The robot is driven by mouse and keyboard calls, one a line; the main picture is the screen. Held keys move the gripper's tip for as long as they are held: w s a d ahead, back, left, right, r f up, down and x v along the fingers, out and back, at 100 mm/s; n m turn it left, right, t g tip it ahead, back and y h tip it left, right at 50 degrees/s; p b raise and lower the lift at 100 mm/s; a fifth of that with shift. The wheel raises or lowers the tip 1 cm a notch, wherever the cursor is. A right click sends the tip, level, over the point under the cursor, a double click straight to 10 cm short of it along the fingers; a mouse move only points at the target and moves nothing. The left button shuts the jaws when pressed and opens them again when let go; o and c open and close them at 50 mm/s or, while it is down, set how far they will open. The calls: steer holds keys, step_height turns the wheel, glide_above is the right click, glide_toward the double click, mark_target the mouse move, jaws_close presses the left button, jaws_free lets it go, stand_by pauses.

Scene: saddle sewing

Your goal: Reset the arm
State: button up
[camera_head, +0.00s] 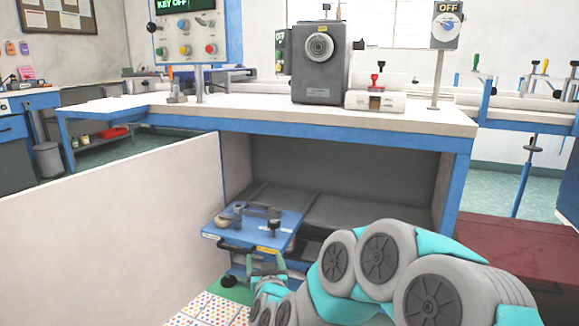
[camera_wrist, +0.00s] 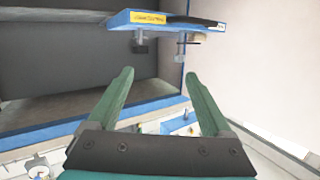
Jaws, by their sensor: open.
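My arm (camera_head: 380,260) reaches in from the lower right of the head view toward the blue cart. My gripper (camera_head: 267,264) is at its far end, just in front of the cart's near edge. The wrist view shows the gripper (camera_wrist: 159,76) with its two green fingers spread apart and nothing between them. The blue cart top (camera_head: 285,238) has a yellow label, a black handle and small fixtures on it. In the wrist view the cart top (camera_wrist: 122,22) lies beyond the fingertips, with its fixtures pointing downward in the picture.
A white-topped workbench (camera_head: 240,113) with a blue frame stands behind, carrying a grey machine (camera_head: 320,62). A pale panel (camera_head: 110,230) stands left of the cart. A dark red surface (camera_head: 515,245) lies at the right. A dotted mat (camera_head: 212,310) is below the gripper.

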steer(key=s+d+r+g+h+p, duration=0.1)
steer(key=s+d+g, duration=0.5)
steer(key=s, duration=0.9)
steer(key=s+d+r+g+h+p, duration=0.1)
steer(key=s+d+g, duration=0.4)
steer(key=s, duration=1)
steer(key=s+d+r+m+g+p, duration=0.1)
steer(key=s+d+r+g+p, duration=0.2)
steer(key=s+d+g, duration=0.3)
steer(key=s+d+p, duration=0.1)
steer(key=s+d, duration=0.3)
steer(key=s, duration=0.5)
steer(key=shift+d+r+g+h, duration=0.25)
steer(key=shift+g+h, duration=0.05)
steer(key=shift+h, duration=0.1)
steer(key=shift+w, duration=0.1)
